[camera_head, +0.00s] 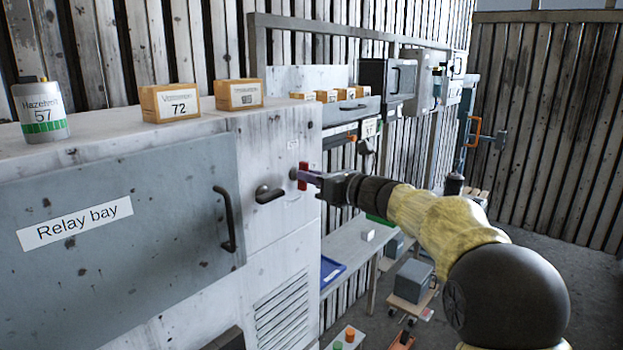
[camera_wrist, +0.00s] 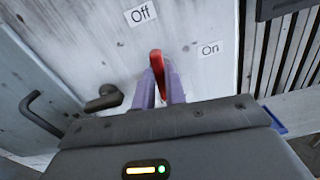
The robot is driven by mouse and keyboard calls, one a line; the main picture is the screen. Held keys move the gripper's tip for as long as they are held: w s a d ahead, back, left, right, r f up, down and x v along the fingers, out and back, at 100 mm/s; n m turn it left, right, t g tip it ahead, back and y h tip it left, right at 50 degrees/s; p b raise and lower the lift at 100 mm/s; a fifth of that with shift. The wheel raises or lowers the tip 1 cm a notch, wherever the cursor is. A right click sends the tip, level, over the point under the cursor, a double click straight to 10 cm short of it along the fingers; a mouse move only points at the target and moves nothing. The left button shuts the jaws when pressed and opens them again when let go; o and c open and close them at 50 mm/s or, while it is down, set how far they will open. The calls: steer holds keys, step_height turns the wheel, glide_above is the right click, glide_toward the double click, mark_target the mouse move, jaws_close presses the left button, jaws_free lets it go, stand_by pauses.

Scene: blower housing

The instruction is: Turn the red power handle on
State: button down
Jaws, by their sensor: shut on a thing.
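The red power handle (camera_head: 302,175) sticks out from the side of the white cabinet, and in the wrist view (camera_wrist: 156,62) it shows between my fingers. My gripper (camera_head: 306,177) is shut on it; the two purple fingers (camera_wrist: 161,88) flank the handle. In the wrist view an "Off" label (camera_wrist: 141,13) is above and left of the handle, and an "On" label (camera_wrist: 210,49) is to its right. The handle's tip points up the picture, between the two labels. Its pivot is hidden by my fingers.
A dark lever latch (camera_head: 268,194) is left of the red handle on the same cabinet (camera_head: 280,140). The Relay bay door (camera_head: 110,210) has a dark bar handle (camera_head: 226,220). Boxes and a can stand on the cabinet top. A workbench with a blue tray (camera_head: 332,269) is below my arm.

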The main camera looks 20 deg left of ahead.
steer(key=shift+w+d+f+m+p, duration=0.1)
steer(key=shift+m+p, duration=0.35)
steer(key=shift+m, duration=2.3)
steer(key=shift+w+f+m+p, duration=0.1)
steer(key=shift+m+p, duration=0.35)
steer(key=shift+m, duration=2.35)
steer(key=shift+w+d+f+m+p, duration=0.1)
steer(key=shift+m+p, duration=0.35)
steer(key=shift+m, duration=2.3)
steer(key=c, duration=1.4)
jaws_free()
steer(key=shift+c, duration=0.2)
steer(key=b+v, duration=0.8)
steer(key=v, duration=0.9)
steer(key=shift+d, duration=0.2)
steer(key=shift+s+f, duration=0.1)
